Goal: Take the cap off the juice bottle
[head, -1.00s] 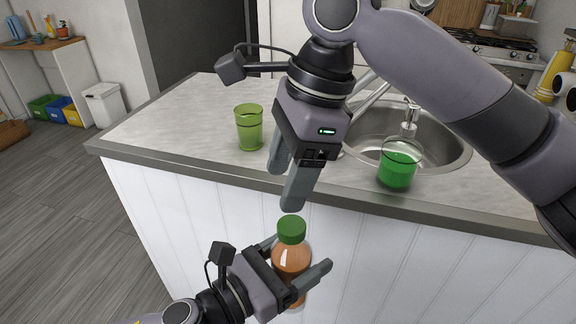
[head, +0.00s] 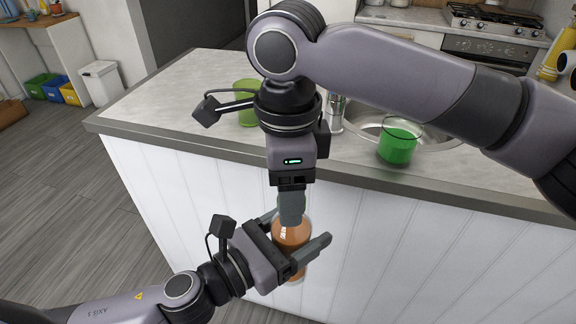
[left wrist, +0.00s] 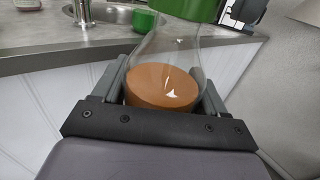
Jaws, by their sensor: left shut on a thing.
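The juice bottle (head: 290,238) is clear with orange-brown juice, held off the counter in front of the white panelling. My left gripper (head: 298,228) is shut around its body, with a finger on each side. In the left wrist view the juice (left wrist: 160,88) sits between the fingers and the green cap (left wrist: 180,7) is at the top edge. My right gripper (head: 291,208) comes down from above with its fingers at the bottle's top. In the head view they hide the cap almost wholly, so whether they grip it cannot be told.
The counter (head: 165,103) stands behind the bottle.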

